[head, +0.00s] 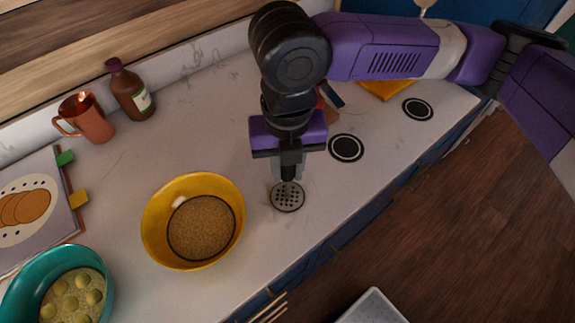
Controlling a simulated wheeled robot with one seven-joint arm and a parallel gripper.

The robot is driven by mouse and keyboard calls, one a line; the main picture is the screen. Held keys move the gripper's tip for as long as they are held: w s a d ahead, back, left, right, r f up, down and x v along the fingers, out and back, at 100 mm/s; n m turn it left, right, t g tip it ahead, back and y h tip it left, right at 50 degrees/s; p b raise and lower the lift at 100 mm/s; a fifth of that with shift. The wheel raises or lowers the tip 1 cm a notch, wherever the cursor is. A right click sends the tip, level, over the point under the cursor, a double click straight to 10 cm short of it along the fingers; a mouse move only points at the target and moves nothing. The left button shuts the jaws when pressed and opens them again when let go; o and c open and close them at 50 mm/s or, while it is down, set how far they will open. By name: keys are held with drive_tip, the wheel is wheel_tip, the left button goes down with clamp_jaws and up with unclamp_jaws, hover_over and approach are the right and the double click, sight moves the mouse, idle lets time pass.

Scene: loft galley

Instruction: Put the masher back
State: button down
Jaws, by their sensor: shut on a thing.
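The masher (287,197) has a round grey perforated head, which shows just below my gripper, over the white counter. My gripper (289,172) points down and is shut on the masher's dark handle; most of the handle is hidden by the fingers. I cannot tell whether the masher's head touches the counter or hangs a little above it. A yellow bowl (152,215) with a brown grainy filling stands to the left of the masher, apart from it.
A teal bowl (22,284) with round pale pieces stands at the lower left, near an open book (50,225). A copper mug (88,119) and a brown bottle (127,92) stand at the back. Black discs (346,148) lie on the counter (190,135). A yellow item (385,90) is partly hidden behind my arm.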

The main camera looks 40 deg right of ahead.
drive_tip(key=shift+f, duration=0.15)
drive_tip(key=c, duration=1.2)
unclamp_jaws()
wheel_tip(320, 180, up, 12)
drive_tip(key=shift+r, duration=0.2)
